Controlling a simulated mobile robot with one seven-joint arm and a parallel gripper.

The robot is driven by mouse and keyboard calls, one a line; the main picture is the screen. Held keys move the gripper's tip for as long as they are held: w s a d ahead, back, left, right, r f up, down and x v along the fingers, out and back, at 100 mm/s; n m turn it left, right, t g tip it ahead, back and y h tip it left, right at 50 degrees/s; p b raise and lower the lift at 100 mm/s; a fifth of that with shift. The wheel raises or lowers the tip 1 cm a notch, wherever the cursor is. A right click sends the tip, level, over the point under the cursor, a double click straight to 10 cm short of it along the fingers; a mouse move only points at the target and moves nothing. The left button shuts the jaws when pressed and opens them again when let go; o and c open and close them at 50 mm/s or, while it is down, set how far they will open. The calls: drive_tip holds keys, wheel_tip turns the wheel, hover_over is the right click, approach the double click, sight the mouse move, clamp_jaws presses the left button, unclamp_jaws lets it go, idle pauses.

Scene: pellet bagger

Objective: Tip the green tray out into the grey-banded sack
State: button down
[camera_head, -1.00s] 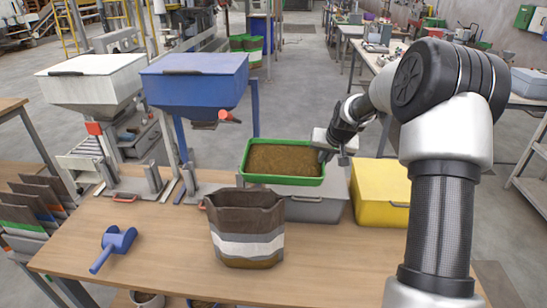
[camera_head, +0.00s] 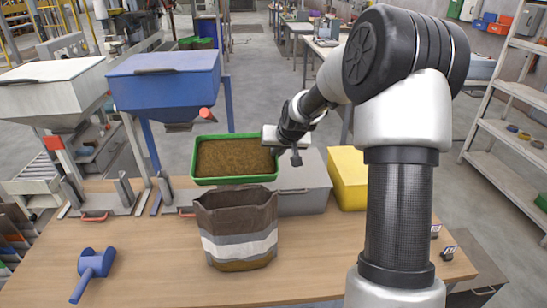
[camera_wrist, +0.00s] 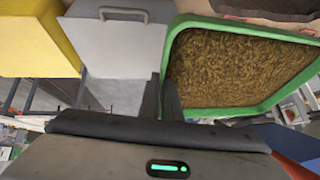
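The green tray (camera_head: 236,181), full of brown pellets, is level in the air just behind the sack's mouth in the head view. It fills the upper right of the wrist view (camera_wrist: 256,105). My gripper (camera_head: 279,150) is at the tray's right edge; the wrist view shows its dark fingers (camera_wrist: 165,95) closed on the rim. The brown sack with white and grey bands (camera_head: 240,245) stands upright and open on the wooden table, in front of and below the tray. Its inside is mostly hidden. A brown strip at the wrist view's top right may be the sack.
A grey lidded bin (camera_head: 305,190) and a yellow bin (camera_head: 348,180) stand at the back right of the table. A blue hopper (camera_head: 165,85) and a white hopper (camera_head: 50,90) stand at left. A blue scoop (camera_head: 92,270) lies front left.

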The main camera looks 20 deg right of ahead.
sight(278, 163)
drive_tip(key=s+t+b, duration=0.1)
drive_tip(key=s+r+t+b, duration=0.1)
drive_tip(key=s+b, duration=0.1)
drive_tip(key=s+t+b, duration=0.2)
drive_tip(key=shift+a+r+h, duration=0.35)
drive_tip(key=shift+a+h, duration=0.05)
drive_tip(key=t+b, duration=0.1)
drive_tip(key=s+t+b, duration=0.1)
drive_tip(key=b, duration=0.1)
drive_tip(key=t+b, duration=0.1)
drive_tip(key=b, duration=0.1)
drive_tip(key=shift+s+a+r+n, duration=0.2)
drive_tip(key=shift+a+r+n, duration=0.1)
drive_tip(key=shift+n, duration=0.1)
drive_tip(key=s+t+b, duration=0.1)
drive_tip(key=b, duration=0.3)
drive_tip(key=t+b, duration=0.2)
drive_tip(key=b, duration=0.3)
drive_tip(key=shift+s+a+r+h, duration=0.2)
drive_tip(key=shift+s+r+h, duration=0.1)
drive_tip(key=shift+s, duration=0.1)
drive_tip(key=shift+s+r+t+b, duration=0.15)
drive_tip(key=shift+s+t+b, duration=0.2)
drive_tip(key=shift+b, duration=0.7)
drive_tip(key=shift+s+r+t+b, duration=0.1)
drive_tip(key=shift+r+t+b, duration=0.25)
drive_tip(key=shift+b, duration=0.2)
